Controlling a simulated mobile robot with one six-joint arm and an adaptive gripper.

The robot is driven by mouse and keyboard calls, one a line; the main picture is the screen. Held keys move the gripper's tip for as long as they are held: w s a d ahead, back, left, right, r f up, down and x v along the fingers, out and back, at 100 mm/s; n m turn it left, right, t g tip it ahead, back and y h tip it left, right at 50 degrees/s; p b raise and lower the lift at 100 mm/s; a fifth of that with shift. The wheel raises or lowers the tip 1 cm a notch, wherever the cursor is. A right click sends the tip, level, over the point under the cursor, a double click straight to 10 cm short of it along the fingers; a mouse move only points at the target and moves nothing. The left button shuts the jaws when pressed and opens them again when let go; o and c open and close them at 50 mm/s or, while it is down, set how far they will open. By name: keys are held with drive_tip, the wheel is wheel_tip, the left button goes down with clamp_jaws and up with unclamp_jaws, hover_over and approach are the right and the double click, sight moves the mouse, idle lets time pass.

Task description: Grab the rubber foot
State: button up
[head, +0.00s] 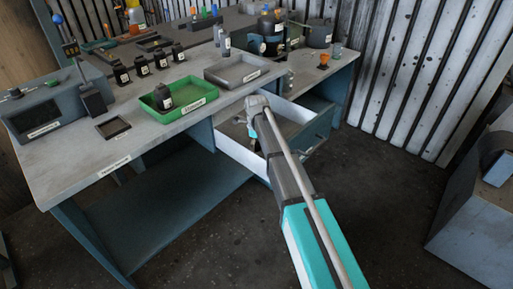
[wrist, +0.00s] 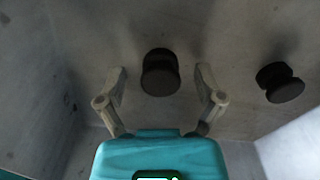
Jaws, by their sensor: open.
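In the wrist view, a dark, spool-shaped rubber foot (wrist: 160,72) lies on the pale drawer floor. A second dark rubber foot (wrist: 280,83) lies further right. My gripper (wrist: 161,75) is open, with one finger on each side of the first foot as seen from above. I see no clear contact, and the height gap is hard to judge. In the head view, my arm reaches over the open drawer (head: 236,156) and hides much of its inside. The feet cannot be made out there.
Pale drawer walls (wrist: 291,146) stand close around my gripper. The workbench (head: 70,162) above carries a green tray (head: 178,109), a grey tray (head: 238,80), several small dark bottles and a dark blower housing (head: 268,30). A grey box (head: 478,215) stands at the right.

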drive_tip(key=c, duration=1)
drive_tip(key=shift+r, duration=0.2)
drive_tip(key=shift+c, duration=0.2)
drive_tip(key=shift+r+p, duration=0.75)
drive_tip(key=shift+p, duration=0.2)
drive_tip(key=s+d+r+p, duration=0.3)
drive_tip(key=s+r+p, duration=0.8)
drive_tip(key=s, duration=0.2)
drive_tip(key=shift+s+d, duration=0.25)
drive_tip(key=shift+s, duration=0.05)
